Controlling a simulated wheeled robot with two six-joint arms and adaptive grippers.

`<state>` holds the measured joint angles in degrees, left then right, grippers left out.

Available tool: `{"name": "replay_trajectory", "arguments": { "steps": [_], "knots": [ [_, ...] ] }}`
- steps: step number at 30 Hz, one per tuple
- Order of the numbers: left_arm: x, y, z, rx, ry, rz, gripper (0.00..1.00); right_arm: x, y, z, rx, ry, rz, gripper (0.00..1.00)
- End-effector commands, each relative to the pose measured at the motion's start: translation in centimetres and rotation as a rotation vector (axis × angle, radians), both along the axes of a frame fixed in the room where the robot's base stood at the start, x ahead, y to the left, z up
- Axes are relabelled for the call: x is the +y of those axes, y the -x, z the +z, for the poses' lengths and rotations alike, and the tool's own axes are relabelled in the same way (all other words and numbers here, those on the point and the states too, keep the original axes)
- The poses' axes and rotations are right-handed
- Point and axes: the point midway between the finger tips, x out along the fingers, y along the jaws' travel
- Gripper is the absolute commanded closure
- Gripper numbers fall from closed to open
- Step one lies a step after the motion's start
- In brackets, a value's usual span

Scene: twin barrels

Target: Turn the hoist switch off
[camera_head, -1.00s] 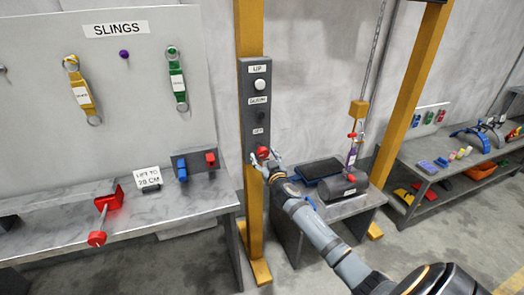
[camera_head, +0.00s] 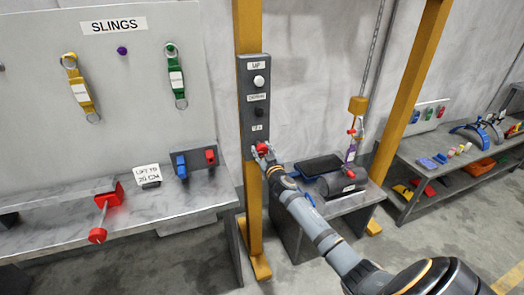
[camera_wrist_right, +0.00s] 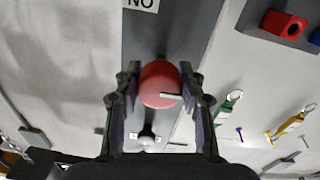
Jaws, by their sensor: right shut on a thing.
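The dark control panel (camera_head: 254,75) is fixed to a yellow post and carries a white button, a dark button and, at its lower end, a red round switch knob (camera_head: 263,148). My right gripper (camera_head: 263,152) is at the knob, with a finger on each side, shut on it. In the right wrist view the red knob (camera_wrist_right: 158,84) sits between the fingertips of the gripper (camera_wrist_right: 160,92), and a pale bar shows on its face. A label (camera_wrist_right: 141,4) beyond the knob reads upside down, apparently "ON". My left gripper is not in view.
A sling board (camera_head: 110,80) and a workbench (camera_head: 130,202) stand on the left. A small table (camera_head: 352,207) with a dark cylinder is right of the post. A chain hoist hook (camera_head: 351,130) hangs above it. Shelves (camera_head: 460,172) stand at the far right.

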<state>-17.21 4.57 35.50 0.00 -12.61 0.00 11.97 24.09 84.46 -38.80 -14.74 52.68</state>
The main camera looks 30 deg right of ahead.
Motion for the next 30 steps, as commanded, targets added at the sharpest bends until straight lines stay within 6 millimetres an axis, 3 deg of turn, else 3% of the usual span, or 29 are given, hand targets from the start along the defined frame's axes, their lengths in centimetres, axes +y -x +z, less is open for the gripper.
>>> {"name": "replay_trajectory", "arguments": {
  "steps": [11,30],
  "knots": [
    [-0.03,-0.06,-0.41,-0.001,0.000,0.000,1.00,-0.02,0.01,-0.06,0.031,0.131,0.000,0.92],
    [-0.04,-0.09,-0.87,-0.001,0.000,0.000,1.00,-0.05,0.01,0.09,0.168,0.707,0.000,0.92]
  ]
}}
